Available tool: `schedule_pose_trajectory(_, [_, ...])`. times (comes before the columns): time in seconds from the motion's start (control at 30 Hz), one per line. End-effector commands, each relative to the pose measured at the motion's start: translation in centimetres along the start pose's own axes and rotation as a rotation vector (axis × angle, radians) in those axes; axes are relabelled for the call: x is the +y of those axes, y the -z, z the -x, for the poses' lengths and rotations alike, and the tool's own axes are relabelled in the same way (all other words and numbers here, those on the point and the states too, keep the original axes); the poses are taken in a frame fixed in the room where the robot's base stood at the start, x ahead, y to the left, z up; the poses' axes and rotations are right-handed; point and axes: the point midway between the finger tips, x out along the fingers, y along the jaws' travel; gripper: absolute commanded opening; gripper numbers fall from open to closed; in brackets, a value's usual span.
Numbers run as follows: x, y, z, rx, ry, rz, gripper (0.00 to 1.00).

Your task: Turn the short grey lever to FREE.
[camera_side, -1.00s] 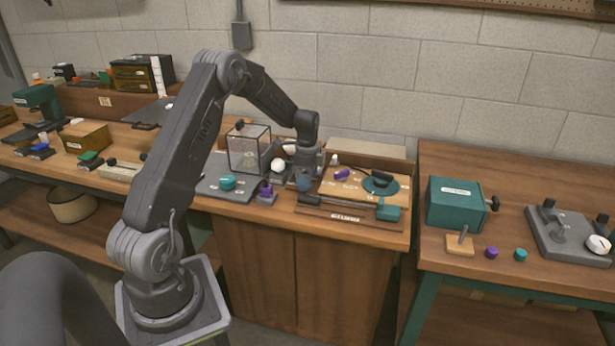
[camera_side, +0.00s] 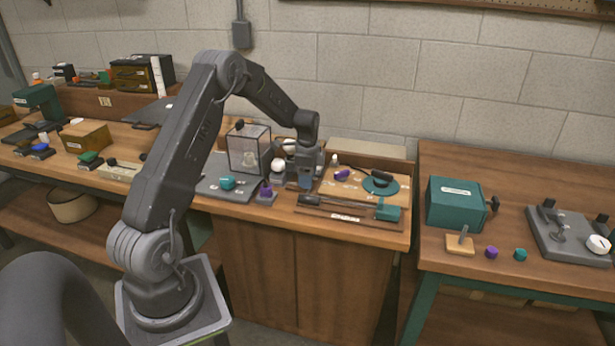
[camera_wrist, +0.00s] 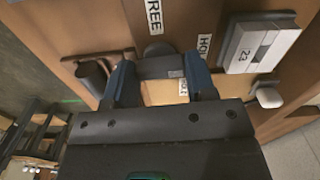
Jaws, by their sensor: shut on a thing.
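In the side view my gripper (camera_side: 304,180) points down at the middle bench, beside the tan board. In the wrist view its two blue fingers (camera_wrist: 160,72) stand on either side of a dark grey piece, which I take for the short grey lever (camera_wrist: 160,66); the fingers hide much of it. A white FREE label (camera_wrist: 154,16) is above it in the wrist view. A HOLD label (camera_wrist: 203,47) is to its upper right, partly cut by the right finger. The lever cannot be made out in the side view.
A grey block marked 23 (camera_wrist: 248,50) and a white knob (camera_wrist: 268,98) are close to the right finger. A dark cylinder (camera_wrist: 92,76) is left. A glass box (camera_side: 249,148) and a tan board (camera_side: 345,187) flank my gripper in the side view.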

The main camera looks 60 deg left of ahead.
Motion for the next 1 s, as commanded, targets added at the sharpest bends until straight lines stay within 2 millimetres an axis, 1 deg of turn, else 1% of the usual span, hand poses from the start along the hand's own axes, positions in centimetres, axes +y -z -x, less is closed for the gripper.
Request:
schedule_pose_trajectory(0.27, [-0.01,0.01,0.06,0.001,0.000,0.211,0.27])
schedule_pose_trajectory(1.0, [-0.02,0.02,0.09,0.001,0.000,0.913,0.27])
